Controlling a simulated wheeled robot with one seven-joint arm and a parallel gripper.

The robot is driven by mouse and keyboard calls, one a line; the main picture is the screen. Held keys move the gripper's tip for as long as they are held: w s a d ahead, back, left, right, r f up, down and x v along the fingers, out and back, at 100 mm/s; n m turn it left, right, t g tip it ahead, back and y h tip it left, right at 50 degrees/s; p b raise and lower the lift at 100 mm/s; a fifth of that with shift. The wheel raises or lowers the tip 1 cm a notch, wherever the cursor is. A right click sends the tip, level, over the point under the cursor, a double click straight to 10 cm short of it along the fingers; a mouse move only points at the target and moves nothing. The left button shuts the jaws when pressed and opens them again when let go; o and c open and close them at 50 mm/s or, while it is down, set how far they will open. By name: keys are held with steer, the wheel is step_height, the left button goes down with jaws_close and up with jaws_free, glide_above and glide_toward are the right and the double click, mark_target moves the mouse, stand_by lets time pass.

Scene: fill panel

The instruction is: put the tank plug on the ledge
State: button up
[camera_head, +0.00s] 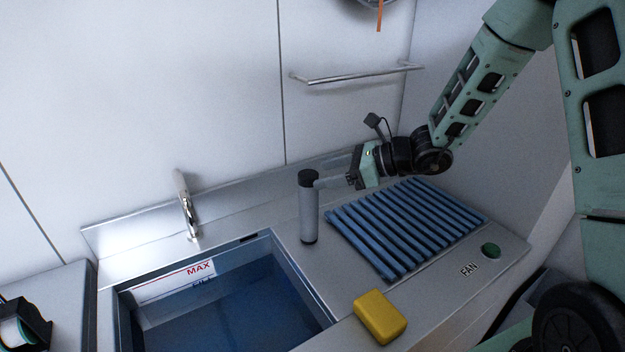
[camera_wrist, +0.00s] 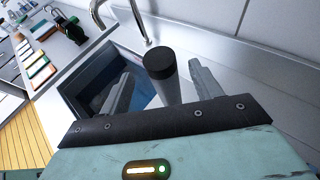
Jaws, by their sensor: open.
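A grey upright cylinder with a black cap, which looks like the tank plug (camera_head: 309,215), stands on the steel ledge (camera_head: 285,243) between the tank and the blue rack. My gripper (camera_head: 325,183) is open at its upper part, reaching in from the right. In the wrist view the plug (camera_wrist: 166,88) is between the two spread fingers of my gripper (camera_wrist: 163,90), with a visible gap on both sides. The tank (camera_head: 230,300) holds dark blue water and has a MAX label on its inner wall. The drain is not visible.
A blue ribbed rack (camera_head: 405,228) lies right of the plug. A yellow sponge (camera_head: 381,316) is at the front edge. A tap (camera_head: 187,210) stands behind the tank. A green button (camera_head: 491,250) marked FAN is at the right. A rail (camera_head: 355,75) is on the wall.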

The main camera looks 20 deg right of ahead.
steer(key=v, duration=0.7)
steer(key=s+a+n+g+h, duration=0.1)
steer(key=s+a+n+g, duration=0.7)
steer(key=s+a+n, duration=0.4)
steer(key=s+a+n+h, duration=0.2)
steer(key=s+n+h, duration=0.2)
steer(key=s+n, duration=0.3)
steer(key=s+a+f+n+h, duration=0.1)
steer(key=s+n+h, duration=0.4)
steer(key=n, duration=0.8)
steer(key=s+a, duration=0.1)
steer(key=s, duration=0.2)
steer(key=shift+s+f+n+h+b, duration=0.2)
steer(key=shift+s+n+h+b, duration=0.1)
steer(key=shift+s, duration=0.05)
